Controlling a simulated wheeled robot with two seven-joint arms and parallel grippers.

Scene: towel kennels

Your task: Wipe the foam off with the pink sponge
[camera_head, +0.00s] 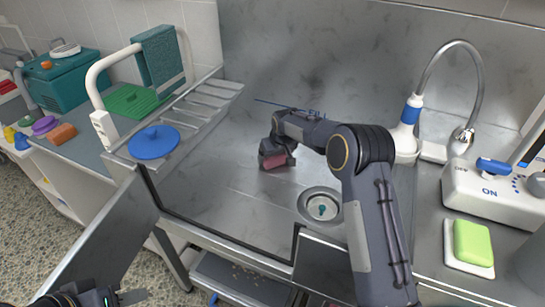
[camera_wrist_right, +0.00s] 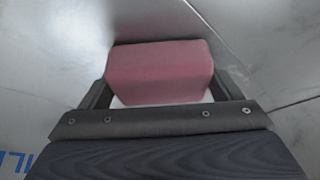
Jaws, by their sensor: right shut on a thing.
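My right gripper (camera_head: 272,153) is shut on the pink sponge (camera_head: 277,161), low over the floor of the steel tub (camera_head: 225,185). In the right wrist view the sponge (camera_wrist_right: 160,70) sits between the two fingers (camera_wrist_right: 160,95), with a pale strip along its near lower edge. I cannot tell whether the sponge touches the metal. I can make out no clear foam on the visible steel; the arm hides part of the tub. My left gripper (camera_head: 110,298) is at the bottom left edge, outside the tub, partly cut off, and its jaws are unclear.
A round drain (camera_head: 320,206) lies in the tub floor. A hose tap (camera_head: 410,115) and a white control box (camera_head: 490,190) stand at the right, near a green sponge (camera_head: 472,242). A blue disc (camera_head: 154,142) lies left of the tub. An open steel door (camera_head: 95,240) juts toward me.

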